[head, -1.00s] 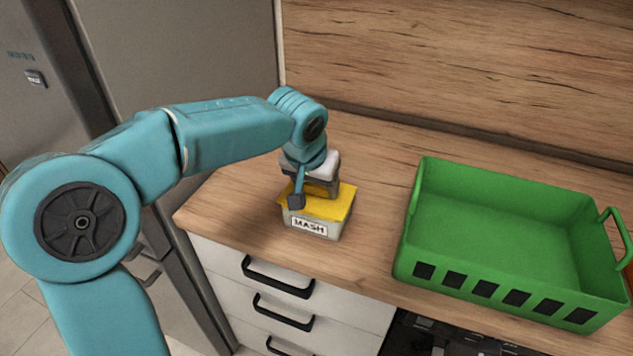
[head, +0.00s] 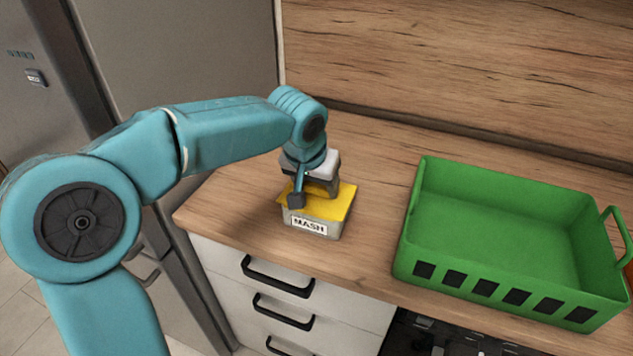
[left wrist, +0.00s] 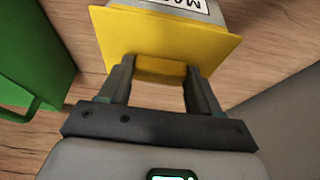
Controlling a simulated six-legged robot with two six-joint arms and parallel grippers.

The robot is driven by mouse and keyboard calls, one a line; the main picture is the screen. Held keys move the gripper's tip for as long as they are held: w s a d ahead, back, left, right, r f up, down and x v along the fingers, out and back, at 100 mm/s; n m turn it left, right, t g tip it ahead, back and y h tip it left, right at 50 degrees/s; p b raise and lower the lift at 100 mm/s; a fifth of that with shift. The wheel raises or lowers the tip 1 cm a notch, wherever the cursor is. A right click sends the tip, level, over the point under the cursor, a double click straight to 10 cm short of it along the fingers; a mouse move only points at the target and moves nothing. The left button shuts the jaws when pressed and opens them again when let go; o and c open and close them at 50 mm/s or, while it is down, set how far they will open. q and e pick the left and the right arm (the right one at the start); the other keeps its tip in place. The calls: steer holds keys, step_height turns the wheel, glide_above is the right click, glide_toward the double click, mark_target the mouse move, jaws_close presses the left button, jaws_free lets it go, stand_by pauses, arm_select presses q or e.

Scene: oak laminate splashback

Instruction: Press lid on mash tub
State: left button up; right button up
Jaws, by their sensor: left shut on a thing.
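The mash tub (head: 334,231) is a pale grey box with a white MASH label, standing on the wooden counter near its front left corner. The flat yellow lid (head: 339,203) lies over the tub's top; its edges stick out past the walls in the left wrist view (left wrist: 122,38). I cannot tell whether it is fully seated. My left gripper (head: 312,195) points down onto the lid. In the left wrist view its fingers (left wrist: 160,72) are shut on the lid's raised yellow grip. My right gripper is not in view.
A green crate (head: 432,260), empty, stands on the counter to the right of the tub, with a clear gap between. The wooden splashback (head: 460,60) rises behind. White drawers (head: 225,262) with black handles are below, and a grey fridge (head: 190,50) is at left.

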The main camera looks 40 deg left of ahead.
arm_select(q)
steer(key=shift+f+b, duration=0.4)
stand_by(0.8)
steer(key=o, duration=1.2)
steer(key=shift+o, duration=0.2)
steer(key=shift+r, duration=0.15)
steer(key=shift+r+p, duration=2.95)
steer(key=shift+r, duration=0.5)
jaws_close()
steer(key=shift+f, duration=0.1)
steer(key=shift+f, duration=0.2)
steer(key=shift+f+b, duration=2.3)
steer(key=shift+f, duration=0.1)
